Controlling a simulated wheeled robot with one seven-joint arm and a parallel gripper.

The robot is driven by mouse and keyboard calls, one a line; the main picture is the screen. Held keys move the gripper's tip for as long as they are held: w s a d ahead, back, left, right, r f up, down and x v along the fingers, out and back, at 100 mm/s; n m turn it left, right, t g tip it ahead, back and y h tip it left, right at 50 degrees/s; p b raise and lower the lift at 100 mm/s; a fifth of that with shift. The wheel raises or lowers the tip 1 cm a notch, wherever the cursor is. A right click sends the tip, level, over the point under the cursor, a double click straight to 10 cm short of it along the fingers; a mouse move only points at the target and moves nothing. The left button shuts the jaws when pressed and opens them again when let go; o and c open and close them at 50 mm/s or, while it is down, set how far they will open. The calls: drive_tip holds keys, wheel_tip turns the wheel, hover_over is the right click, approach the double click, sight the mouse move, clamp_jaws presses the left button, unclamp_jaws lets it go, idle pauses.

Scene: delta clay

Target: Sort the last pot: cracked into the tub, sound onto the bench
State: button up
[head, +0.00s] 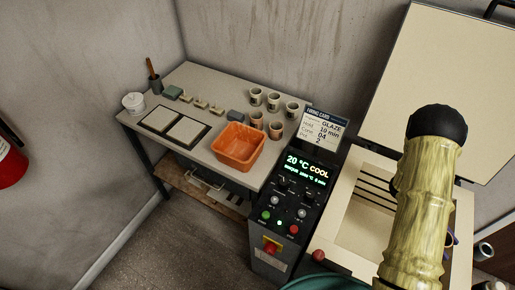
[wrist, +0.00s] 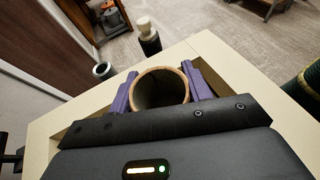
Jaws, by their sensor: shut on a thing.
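In the wrist view my gripper (wrist: 158,76) has its two purple fingers shut on a round pot (wrist: 160,94), one on each side. The pot's tan rim and dark inside face the camera; I see no clear crack, but most of its wall is hidden. It is over the pale kiln (wrist: 45,128). In the head view my arm covers the pot and most of the gripper. The orange tub (head: 238,147) stands at the front right of the bench (head: 197,83). Several pale pots with dark marks (head: 292,110) stand on the bench behind and right of the tub.
The kiln lid (head: 440,80) stands open. A control box (head: 280,205) reading 20 °C COOL and a firing card (head: 322,130) stand between bench and kiln. Sponges, tiles (head: 186,130), a white bucket (head: 134,103) and a brush pot fill the bench's left. Some bare bench shows at the back.

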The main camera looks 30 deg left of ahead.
drive_tip(key=w+a+r+n+t+y+p, duration=0.1)
drive_tip(key=w+a+r+n+t+p, duration=0.1)
drive_tip(key=a+r+n+t+p, duration=0.4)
drive_tip(key=w+a+r+n+t+y+p, duration=0.1)
drive_tip(key=a+r+n+t+p, duration=0.5)
drive_tip(key=a, duration=0.8)
drive_tip(key=w+r+t+p, duration=0.1)
drive_tip(key=t+p, duration=0.1)
drive_tip(key=p, duration=0.1)
drive_tip(key=shift+a+n+p, duration=0.3)
drive_tip(key=shift+a+p, duration=0.05)
drive_tip(key=shift+p, duration=0.05)
drive_tip(key=shift+a, duration=0.1)
